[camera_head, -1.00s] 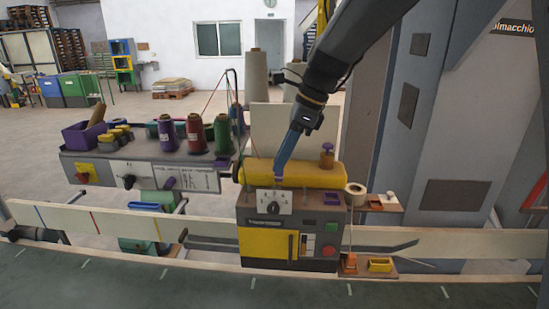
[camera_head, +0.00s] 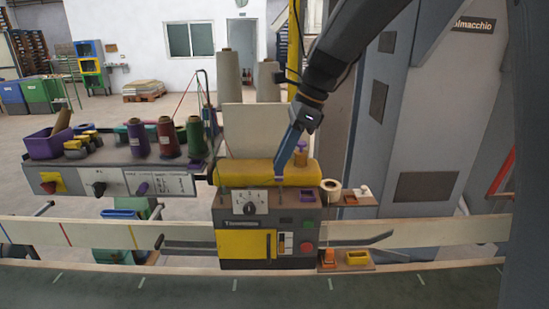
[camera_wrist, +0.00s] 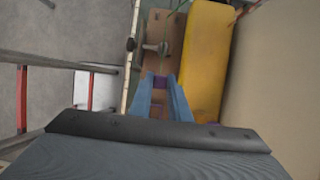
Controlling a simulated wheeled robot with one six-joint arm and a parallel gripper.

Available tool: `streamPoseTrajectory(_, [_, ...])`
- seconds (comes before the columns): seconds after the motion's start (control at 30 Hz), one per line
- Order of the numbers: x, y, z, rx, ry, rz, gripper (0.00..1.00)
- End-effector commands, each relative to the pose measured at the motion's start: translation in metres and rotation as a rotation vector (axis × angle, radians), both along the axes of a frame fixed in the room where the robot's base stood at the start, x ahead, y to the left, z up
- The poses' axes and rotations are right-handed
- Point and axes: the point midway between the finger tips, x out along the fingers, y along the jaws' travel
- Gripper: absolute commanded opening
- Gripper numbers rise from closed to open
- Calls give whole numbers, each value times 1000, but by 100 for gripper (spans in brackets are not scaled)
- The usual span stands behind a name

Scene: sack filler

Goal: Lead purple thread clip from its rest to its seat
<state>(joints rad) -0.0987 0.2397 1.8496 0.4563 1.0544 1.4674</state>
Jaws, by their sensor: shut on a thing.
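The purple thread clip (camera_wrist: 160,82) shows in the wrist view as a small purple piece between my blue fingertips. My gripper (camera_wrist: 160,80) is shut on it, and the fingers hide most of it. In the head view my gripper (camera_head: 280,174) points down over the machine's top front, right of the white dial (camera_head: 249,203). The clip is too small there to make out clearly. A purple-rimmed recess (camera_head: 307,196) lies on the machine top, right of my fingertips. Another purple-rimmed holder (camera_head: 197,171) is at the right end of the spool shelf.
The yellow padded roll (camera_head: 240,172) lies just behind my fingers. A purple-topped post (camera_head: 300,154) stands to their right. Thread cones (camera_head: 168,138) and a purple bin (camera_head: 48,143) stand on the left shelf. A tape roll (camera_head: 331,190) and small trays (camera_head: 357,258) are at right.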

Motion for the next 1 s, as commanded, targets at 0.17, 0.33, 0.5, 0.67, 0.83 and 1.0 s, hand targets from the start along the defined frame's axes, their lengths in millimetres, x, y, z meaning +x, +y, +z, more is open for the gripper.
streamPoseTrajectory(0.17, [0, -4, -9, 0, 1, -1, 0])
streamPoseTrajectory(0.33, [0, -4, -20, 0, 1, -1, 0])
streamPoseTrajectory(0.5, [0, -4, -30, 0, 2, 0, 0])
streamPoseTrajectory(0.67, [0, -4, -39, 0, 0, -1, 0])
streamPoseTrajectory(0.83, [0, -4, -45, 0, 1, -1, 0])
streamPoseTrajectory(1.0, [0, -4, -48, 0, 1, -1, 0])
